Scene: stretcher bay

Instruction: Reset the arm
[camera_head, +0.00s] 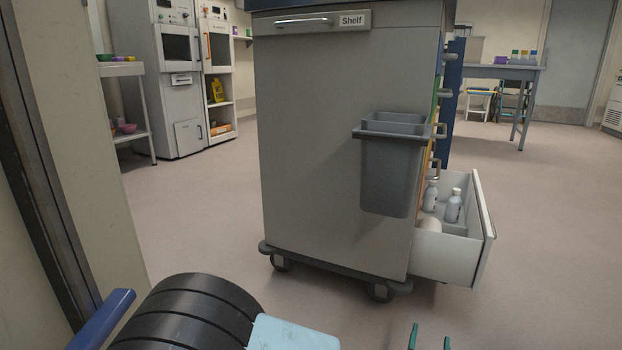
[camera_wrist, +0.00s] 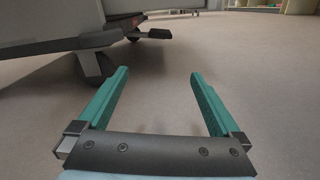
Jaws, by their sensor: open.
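My gripper (camera_wrist: 160,92) is open in the wrist view, its two green fingers wide apart with nothing between them. Bare floor lies beyond the fingers. In the head view only the tips of the green fingers (camera_head: 429,338) show at the bottom edge, right of the middle. The gripper is low, in front of a grey wheeled cart (camera_head: 320,150) and apart from it. In the wrist view the cart's lower edge and a wheel (camera_wrist: 97,66) are at the upper left.
The cart has a grey bin (camera_head: 388,175) on its side and an open lower drawer (camera_head: 450,258) with white bottles, jutting right. A wall edge (camera_head: 75,130) stands close at left. Tall cabinets (camera_head: 165,85) and a table (camera_head: 500,72) are behind. The floor at right is clear.

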